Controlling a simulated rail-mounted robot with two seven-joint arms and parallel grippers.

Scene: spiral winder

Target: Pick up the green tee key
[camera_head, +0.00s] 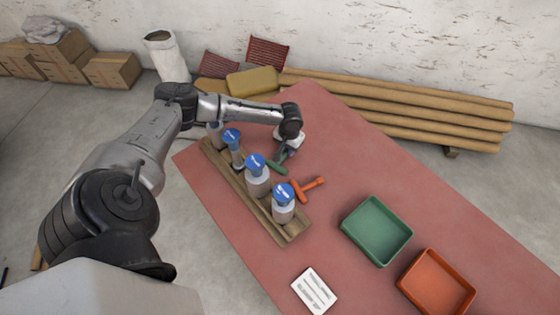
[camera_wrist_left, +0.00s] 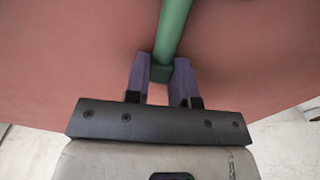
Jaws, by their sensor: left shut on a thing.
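The green tee key (camera_head: 277,168) is on the red table beside the wooden rack, in the head view. My left gripper (camera_head: 284,154) is at the key, with the arm reaching over from the left. In the left wrist view the gripper (camera_wrist_left: 161,78) has its two purple fingers on either side of the green key (camera_wrist_left: 172,32), shut on it. The key's shaft runs up out of the picture there; its far end is out of view. I cannot tell whether the key touches the table. My right gripper is not in view.
The wooden rack (camera_head: 290,233) holds several blue-topped bottles (camera_head: 257,178) close to the key. An orange tee key (camera_head: 306,189) lies nearby. A green tray (camera_head: 377,230), an orange tray (camera_head: 436,283) and a white card (camera_head: 314,291) are on the red table (camera_head: 345,175).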

